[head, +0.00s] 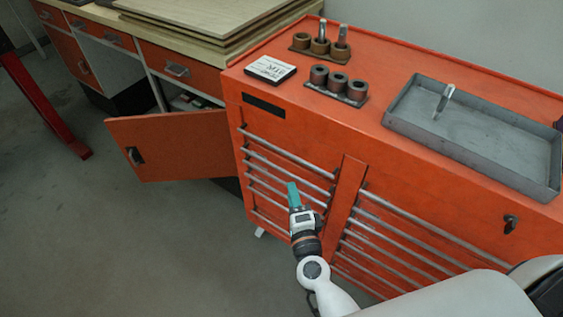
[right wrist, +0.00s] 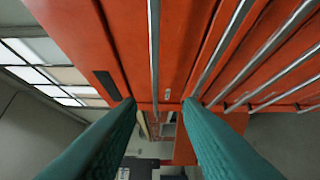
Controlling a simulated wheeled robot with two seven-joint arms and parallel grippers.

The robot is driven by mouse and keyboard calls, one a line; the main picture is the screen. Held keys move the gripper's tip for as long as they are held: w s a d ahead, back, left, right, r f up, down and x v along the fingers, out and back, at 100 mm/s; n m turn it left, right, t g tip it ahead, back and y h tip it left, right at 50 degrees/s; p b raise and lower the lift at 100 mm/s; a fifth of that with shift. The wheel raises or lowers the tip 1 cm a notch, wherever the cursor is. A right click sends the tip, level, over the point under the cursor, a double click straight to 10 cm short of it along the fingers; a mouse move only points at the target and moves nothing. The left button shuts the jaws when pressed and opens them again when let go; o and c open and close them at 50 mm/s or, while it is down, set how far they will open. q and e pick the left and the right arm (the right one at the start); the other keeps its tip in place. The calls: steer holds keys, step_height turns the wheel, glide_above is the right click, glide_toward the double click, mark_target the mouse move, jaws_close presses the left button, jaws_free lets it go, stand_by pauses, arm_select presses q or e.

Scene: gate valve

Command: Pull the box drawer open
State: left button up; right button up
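The orange tool box (head: 400,190) has two columns of shut drawers with long silver bar handles. The left column's top handle (head: 290,151) runs below a black label plate (head: 263,106). My left gripper is not in view.
A grey metal tray (head: 475,135), socket holders (head: 337,84) and a small white-topped box (head: 270,69) are on the box top. An orange cabinet door (head: 172,146) stands open at left, beside a workbench with stacked boards (head: 200,15). The floor in front is clear.

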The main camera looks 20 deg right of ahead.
mark_target(282, 153)
steer(key=w, duration=0.4)
steer(key=w+d, duration=0.1)
steer(key=w, duration=0.7)
steer(key=shift+d+r+p, duration=0.35)
steer(key=shift+p, duration=0.05)
jaws_close()
